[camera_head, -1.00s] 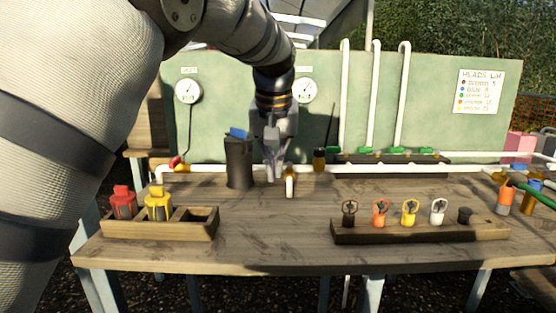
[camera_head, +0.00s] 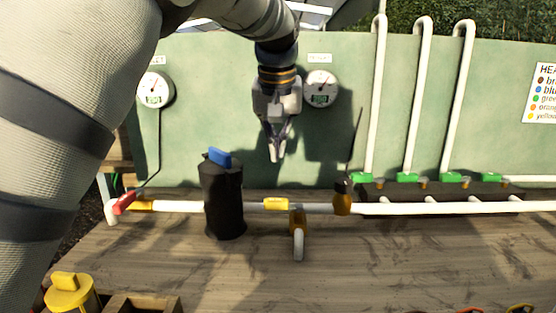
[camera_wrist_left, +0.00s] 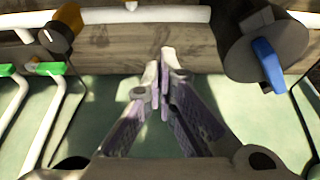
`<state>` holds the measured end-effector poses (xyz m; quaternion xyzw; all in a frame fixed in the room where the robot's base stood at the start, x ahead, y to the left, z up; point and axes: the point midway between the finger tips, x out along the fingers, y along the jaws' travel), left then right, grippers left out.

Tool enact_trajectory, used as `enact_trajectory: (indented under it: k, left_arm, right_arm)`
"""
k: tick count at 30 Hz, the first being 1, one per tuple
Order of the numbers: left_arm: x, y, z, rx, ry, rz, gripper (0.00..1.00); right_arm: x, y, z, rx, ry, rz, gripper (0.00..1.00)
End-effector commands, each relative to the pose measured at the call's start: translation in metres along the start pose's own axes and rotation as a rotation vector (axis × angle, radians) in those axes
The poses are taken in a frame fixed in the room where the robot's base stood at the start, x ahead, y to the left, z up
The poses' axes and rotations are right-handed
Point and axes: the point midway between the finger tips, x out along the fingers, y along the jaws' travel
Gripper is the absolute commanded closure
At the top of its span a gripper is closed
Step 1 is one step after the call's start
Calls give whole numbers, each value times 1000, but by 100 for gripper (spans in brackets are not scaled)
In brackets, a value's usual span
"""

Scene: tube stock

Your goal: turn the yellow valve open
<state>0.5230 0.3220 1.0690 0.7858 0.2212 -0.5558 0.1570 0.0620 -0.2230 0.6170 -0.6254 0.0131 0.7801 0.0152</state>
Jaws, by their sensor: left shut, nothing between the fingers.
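A small yellow valve handle (camera_head: 276,204) lies along the white pipe in the middle of the head view, just left of a brass fitting with a white spout (camera_head: 298,238). My left gripper (camera_head: 277,158) is shut and empty. Its fingertips appear above the yellow handle in the picture, apart from it, in front of the green panel. In the left wrist view my shut fingers (camera_wrist_left: 163,62) point toward the pipe; the yellow handle cannot be made out clearly there. My right gripper is out of view.
A black cylinder with a blue handle (camera_head: 222,195) stands left of the yellow handle. A red handle (camera_head: 124,203) is at the pipe's left end. A brown-and-black fitting (camera_head: 342,198) sits to the right. The table front (camera_head: 380,270) is mostly clear.

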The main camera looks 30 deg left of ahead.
Motion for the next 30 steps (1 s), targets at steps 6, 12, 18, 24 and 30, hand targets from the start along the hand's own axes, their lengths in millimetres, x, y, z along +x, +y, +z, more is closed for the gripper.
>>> enact_trajectory:
  k: [6,12,18,24,30]
  left_arm:
    - [52,0,2,1,-9,-5,100]
    - [87,0,4,0,-5,-1,100]
    - [67,0,30,-1,9,5,100]
    - [71,0,38,-1,1,1,100]
    - [73,0,39,0,-1,0,100]
  right_arm:
    - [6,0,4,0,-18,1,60]
    - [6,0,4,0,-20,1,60]
    - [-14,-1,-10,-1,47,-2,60]
    - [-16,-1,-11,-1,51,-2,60]
    - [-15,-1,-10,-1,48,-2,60]
